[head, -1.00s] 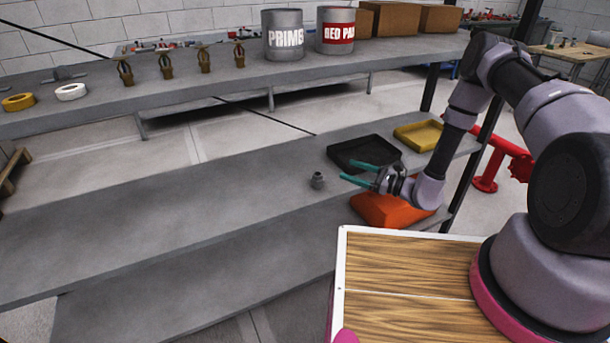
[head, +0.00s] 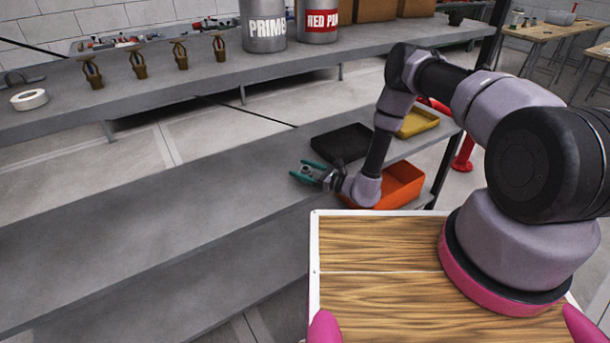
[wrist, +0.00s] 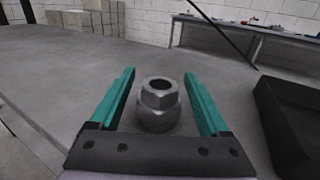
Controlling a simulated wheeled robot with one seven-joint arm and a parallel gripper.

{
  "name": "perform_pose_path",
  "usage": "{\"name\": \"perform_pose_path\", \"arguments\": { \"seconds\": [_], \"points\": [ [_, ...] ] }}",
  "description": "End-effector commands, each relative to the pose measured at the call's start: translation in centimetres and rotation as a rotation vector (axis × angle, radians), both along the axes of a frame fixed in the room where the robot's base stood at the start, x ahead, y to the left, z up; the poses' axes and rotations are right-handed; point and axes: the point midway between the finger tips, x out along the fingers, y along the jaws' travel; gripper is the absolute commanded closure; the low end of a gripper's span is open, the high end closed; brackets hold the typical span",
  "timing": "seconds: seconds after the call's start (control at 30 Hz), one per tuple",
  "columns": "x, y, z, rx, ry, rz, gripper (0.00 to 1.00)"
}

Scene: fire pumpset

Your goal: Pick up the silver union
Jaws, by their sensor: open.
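The silver union (wrist: 159,105) stands upright on the grey shelf, with its hexagonal top and round hole facing up in the wrist view. My gripper (wrist: 160,88) is open, with one teal finger on each side of the union and a visible gap on both sides. In the head view the union (head: 306,170) shows small between the teal fingers of my gripper (head: 301,172), low over the middle shelf. Whether a finger touches the union cannot be told from the head view.
A black tray (head: 342,142) lies just behind my gripper, and a yellow tray (head: 416,122) is further right. An orange bin (head: 402,184) sits lower, beneath my forearm. The shelf (head: 180,215) to the left is bare. Sprinkler heads and paint cans stand on the upper shelf.

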Motion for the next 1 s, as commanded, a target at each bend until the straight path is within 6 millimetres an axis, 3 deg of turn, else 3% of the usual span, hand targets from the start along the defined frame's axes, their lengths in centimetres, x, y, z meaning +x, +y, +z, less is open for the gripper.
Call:
{"name": "perform_pose_path", "arguments": {
  "seconds": [0.2, 0.43, 0.47, 0.63, 0.67, 1.0],
  "points": [
    [1.2, 2.1, -0.1, -0.001, -0.002, 0.0, 0.2],
    [1.2, 2.2, -0.1, 0.0, 0.0, 0.0, 0.2],
    [1.2, 2.2, -0.1, 0.0, 0.0, 0.0, 0.28],
    [1.2, 2.2, -0.1, 0.0, 0.0, 0.0, 0.93],
    [1.2, 2.2, -0.1, 0.0, 0.0, 0.0, 1.0],
    [1.2, 2.2, -0.1, -0.001, 0.0, 0.0, 1.0]
  ]
}}
